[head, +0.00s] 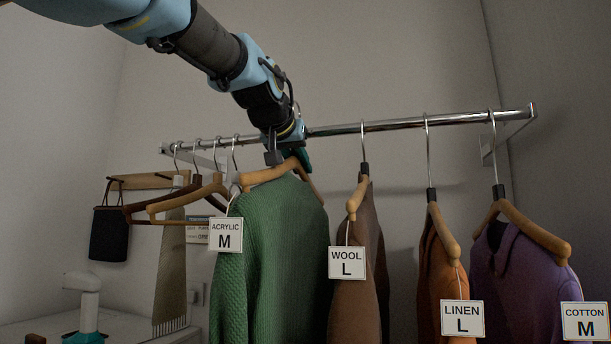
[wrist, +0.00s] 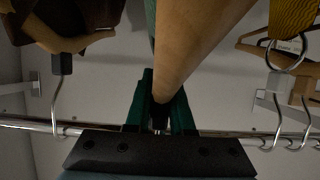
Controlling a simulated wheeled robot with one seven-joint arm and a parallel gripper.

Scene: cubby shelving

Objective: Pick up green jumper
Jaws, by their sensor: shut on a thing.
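The green jumper (head: 270,255) hangs on a wooden hanger (head: 268,174) in the head view, with a tag reading "ACRYLIC M" (head: 226,236). My gripper (head: 287,155) is at the top of this hanger, just below the rail (head: 400,124). In the wrist view the green fingers of my gripper (wrist: 161,108) are shut on the wooden hanger (wrist: 195,45), which runs up through the picture. The hanger's hook is hidden behind my gripper, so I cannot tell whether it is on the rail.
To the right hang a brown garment (head: 357,270) tagged "WOOL L", an orange one (head: 438,270) and a purple one (head: 515,280). A black bag (head: 109,233) hangs on the left wall rack. A white-topped object (head: 86,300) stands at lower left.

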